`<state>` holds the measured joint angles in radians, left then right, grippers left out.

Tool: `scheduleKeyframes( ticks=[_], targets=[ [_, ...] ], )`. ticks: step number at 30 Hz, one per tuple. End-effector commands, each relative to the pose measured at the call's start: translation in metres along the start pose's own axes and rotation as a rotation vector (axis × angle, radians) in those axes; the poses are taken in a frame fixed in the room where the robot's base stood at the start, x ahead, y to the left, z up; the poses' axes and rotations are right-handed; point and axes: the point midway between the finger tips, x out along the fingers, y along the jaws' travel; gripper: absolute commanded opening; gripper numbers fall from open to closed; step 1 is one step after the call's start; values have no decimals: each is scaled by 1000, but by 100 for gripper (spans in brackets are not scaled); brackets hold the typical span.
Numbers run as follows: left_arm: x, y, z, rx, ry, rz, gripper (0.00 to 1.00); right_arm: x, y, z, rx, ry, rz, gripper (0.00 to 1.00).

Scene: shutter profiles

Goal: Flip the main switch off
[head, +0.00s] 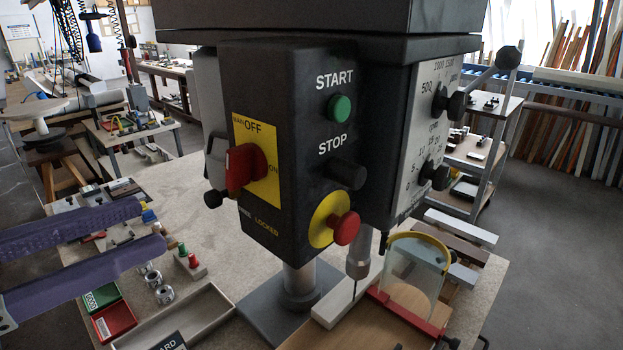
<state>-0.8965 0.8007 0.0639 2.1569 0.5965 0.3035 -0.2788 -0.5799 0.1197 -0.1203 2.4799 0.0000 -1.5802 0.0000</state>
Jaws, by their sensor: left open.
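The main switch is a red rotary knob (245,168) on a yellow plate (262,140) on the left face of the dark drill press head. The plate reads "MAIN", "OFF" at the top and "ON" at the right. The knob's grip looks roughly level, toward the ON side, though its exact angle is hard to tell. My left gripper (151,225) comes in from the left with two purple fingers spread apart. It is open and empty, left of and lower than the knob in the picture, not touching it. My right gripper is not in view.
The drill press head (300,110) also carries a green start button (339,108), a black stop button (347,176) and a red mushroom button (346,228). Below are a clear guard (413,280), a grey tray (190,318), red and green boxes and small parts on the bench.

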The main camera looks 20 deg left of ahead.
Motion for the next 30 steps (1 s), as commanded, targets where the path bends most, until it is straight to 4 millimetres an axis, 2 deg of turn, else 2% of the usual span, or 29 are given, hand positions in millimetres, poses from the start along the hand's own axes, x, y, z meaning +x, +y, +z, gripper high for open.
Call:
scheduleKeyframes(
  ticks=[2,8,24,30],
  targets=[
    [-2,-6,-2,11,50,-11,45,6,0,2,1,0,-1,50],
    [3,-12,-12,15,93,-27,45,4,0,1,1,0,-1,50],
    [74,-14,-20,14,92,-26,45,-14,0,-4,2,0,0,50],
    [91,-14,-20,15,91,-25,45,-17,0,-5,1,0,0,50]
  ],
)
